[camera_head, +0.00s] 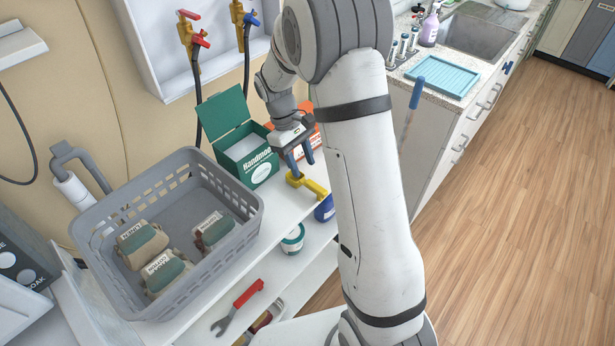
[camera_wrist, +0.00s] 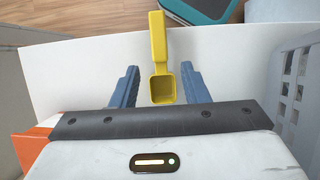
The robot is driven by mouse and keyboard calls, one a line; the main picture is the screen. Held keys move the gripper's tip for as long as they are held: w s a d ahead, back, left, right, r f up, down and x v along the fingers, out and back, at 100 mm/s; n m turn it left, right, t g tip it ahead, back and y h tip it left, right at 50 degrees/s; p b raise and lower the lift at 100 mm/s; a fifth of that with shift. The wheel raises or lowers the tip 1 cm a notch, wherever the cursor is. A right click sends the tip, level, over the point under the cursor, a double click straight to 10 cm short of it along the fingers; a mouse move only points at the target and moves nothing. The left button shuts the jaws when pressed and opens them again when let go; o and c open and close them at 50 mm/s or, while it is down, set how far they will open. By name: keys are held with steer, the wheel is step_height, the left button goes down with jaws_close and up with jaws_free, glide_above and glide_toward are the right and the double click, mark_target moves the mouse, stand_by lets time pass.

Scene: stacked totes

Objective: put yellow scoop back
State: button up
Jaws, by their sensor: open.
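The yellow scoop (camera_head: 311,186) lies on the white shelf top, near its front edge, beside the green box. In the wrist view the scoop (camera_wrist: 158,45) has its handle pointing up the picture and its square cup toward me. My gripper (camera_head: 301,157) is above the shelf, just over the scoop. In the wrist view its two blue fingers (camera_wrist: 160,70) are apart, one on each side of the scoop's cup, with visible gaps. Nothing is held. Whether the fingertips are at the scoop's height I cannot tell.
An open green box (camera_head: 247,158) and an orange box (camera_head: 304,137) stand behind the scoop. A grey basket (camera_head: 254,212) with several wrapped bundles is to the left. Wood floor lies right.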

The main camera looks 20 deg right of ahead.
steer(key=v, duration=0.5)
steer(key=s+d+r+m+t+y, duration=0.1)
steer(key=s+d+r+m+t, duration=0.15)
steer(key=s+r, duration=0.7)
steer(key=s+m+t+y, duration=0.1)
steer(key=s+m+t, duration=0.3)
steer(key=s, duration=0.9)
steer(key=shift+a, duration=0.2)
steer(key=shift+r, duration=0.1)
steer(key=shift+c, duration=0.3)
